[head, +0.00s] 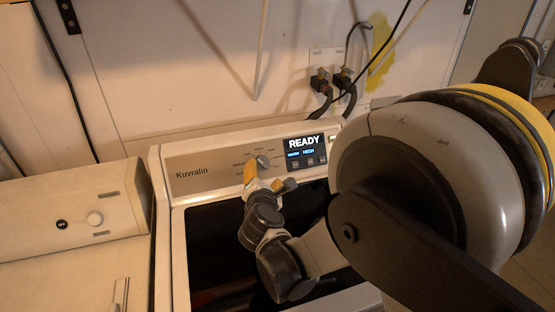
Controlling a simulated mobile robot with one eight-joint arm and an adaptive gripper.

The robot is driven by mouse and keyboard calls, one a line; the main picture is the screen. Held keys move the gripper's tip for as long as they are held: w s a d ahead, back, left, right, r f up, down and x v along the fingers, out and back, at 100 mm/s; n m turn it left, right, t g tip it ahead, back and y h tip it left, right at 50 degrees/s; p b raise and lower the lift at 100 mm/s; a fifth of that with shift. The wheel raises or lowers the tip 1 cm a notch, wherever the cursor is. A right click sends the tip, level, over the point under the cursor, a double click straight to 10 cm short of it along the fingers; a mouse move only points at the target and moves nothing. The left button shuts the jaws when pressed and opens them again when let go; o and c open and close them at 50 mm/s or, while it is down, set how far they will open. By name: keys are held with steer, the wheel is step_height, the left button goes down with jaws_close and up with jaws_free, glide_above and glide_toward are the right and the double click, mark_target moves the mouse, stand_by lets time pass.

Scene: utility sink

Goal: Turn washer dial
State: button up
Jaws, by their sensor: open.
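The washer's control panel (215,168) faces me at the middle, with the name "Kuvralin" and a lit display (304,148) reading "READY". The washer dial (263,161) is a round grey knob on the panel, left of the display. My gripper (262,174) is just in front of and below the dial, with a yellow finger on its left side reaching close to the knob. It is open. I cannot tell whether a finger touches the dial. My wrist and arm cover part of the dark washer lid.
Hoses run from wall taps (320,82) behind the washer. Several buttons (309,162) sit below the display, right of the dial.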

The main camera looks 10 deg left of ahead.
mark_target(265, 162)
steer(key=b+x, duration=0.1)
steer(key=x, duration=0.8)
steer(key=shift+w+f+b, duration=0.15)
steer(key=shift+w+b, duration=0.2)
steer(key=c, duration=1.2)
